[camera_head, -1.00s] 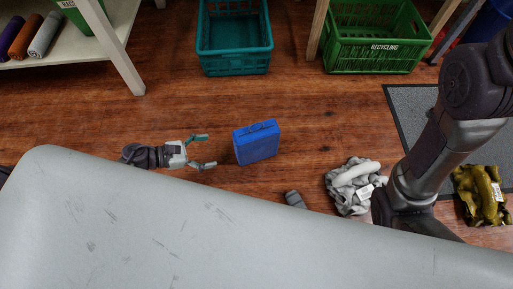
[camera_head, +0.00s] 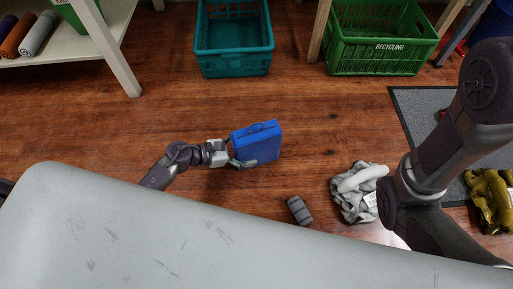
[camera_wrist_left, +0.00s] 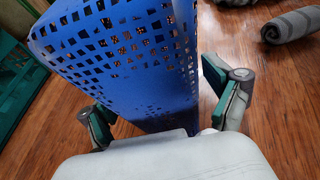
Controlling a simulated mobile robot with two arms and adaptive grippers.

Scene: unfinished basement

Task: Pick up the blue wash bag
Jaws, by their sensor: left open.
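The blue wash bag (camera_head: 258,146) stands upright on the wooden floor in the middle of the head view. It is a boxy blue shape with a handle on top, and its side shows square holes in the left wrist view (camera_wrist_left: 120,45). My left gripper (camera_head: 237,151) is at the bag's left end, open, with one finger along the near side. In the left wrist view the bag lies between the two open fingers (camera_wrist_left: 160,110), with a gap visible at the right finger. My right arm shows at the right; its gripper is out of view.
A grey roll (camera_head: 299,210) lies on the floor in front of the bag. A grey cloth bundle (camera_head: 352,205) lies to its right. A teal crate (camera_head: 235,68) and a green recycling crate (camera_head: 375,66) stand behind. A white shelf (camera_head: 118,65) is at left.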

